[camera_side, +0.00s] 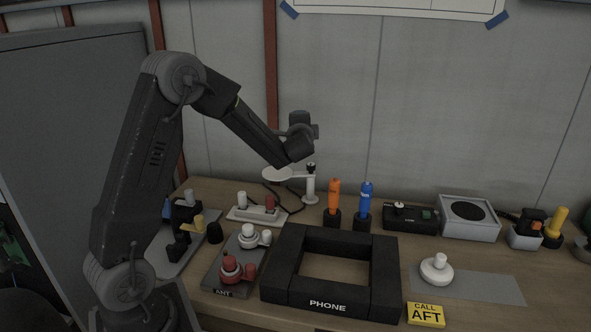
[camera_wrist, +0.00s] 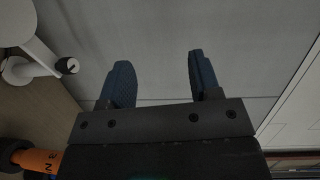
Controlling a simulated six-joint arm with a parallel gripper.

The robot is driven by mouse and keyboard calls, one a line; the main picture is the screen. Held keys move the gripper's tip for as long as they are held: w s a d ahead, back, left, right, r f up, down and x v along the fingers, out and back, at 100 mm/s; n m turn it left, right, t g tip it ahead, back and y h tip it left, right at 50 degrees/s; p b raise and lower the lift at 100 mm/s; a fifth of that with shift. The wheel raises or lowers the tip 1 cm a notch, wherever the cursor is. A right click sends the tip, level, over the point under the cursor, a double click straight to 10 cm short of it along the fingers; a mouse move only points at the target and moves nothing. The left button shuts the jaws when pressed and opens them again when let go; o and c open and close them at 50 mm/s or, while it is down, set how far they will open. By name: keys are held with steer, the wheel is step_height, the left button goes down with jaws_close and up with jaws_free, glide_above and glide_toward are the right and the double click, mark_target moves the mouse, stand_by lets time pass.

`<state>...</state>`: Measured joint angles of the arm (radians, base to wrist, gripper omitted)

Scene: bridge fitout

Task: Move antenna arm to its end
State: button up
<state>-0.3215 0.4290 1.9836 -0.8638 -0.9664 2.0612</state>
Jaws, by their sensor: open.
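In the side view a grey plate (camera_side: 222,283) marked ANT lies at the left of the bench, with a red knobbed piece (camera_side: 233,269) in front and a white knobbed piece (camera_side: 252,236) behind. A white post (camera_side: 309,189) with a sideways arm ending in a flat disc (camera_side: 277,174) and a black knob on top stands near the wall. I cannot tell which is the antenna arm. The white post's arm also shows at the left of the wrist view (camera_wrist: 33,48). My gripper (camera_wrist: 160,68) is open and empty, apart from everything, facing the wall.
Orange (camera_side: 334,195) and blue (camera_side: 365,198) upright cylinders stand right of the post. A black PHONE frame (camera_side: 385,275) fills the bench middle. A power strip (camera_side: 257,214) with plugs and cables lies left of the post. A black box (camera_side: 411,218) stands right.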

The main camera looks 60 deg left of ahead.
steer(key=w+a+f+t+h, duration=0.1)
steer(key=w+a+h, duration=0.4)
steer(key=w+h, duration=0.3)
steer(key=g+h, duration=0.7)
steer(key=h, duration=0.2)
glide_above(297, 173)
steer(key=s+a, duration=0.3)
steer(key=s, duration=0.2)
step_height(297, 173, down, 4)
steer(key=shift+t, duration=0.3)
steer(key=x, duration=1.3)
steer(key=shift+f, duration=0.25)
steer(key=shift+s+f, duration=0.1)
jaws_close()
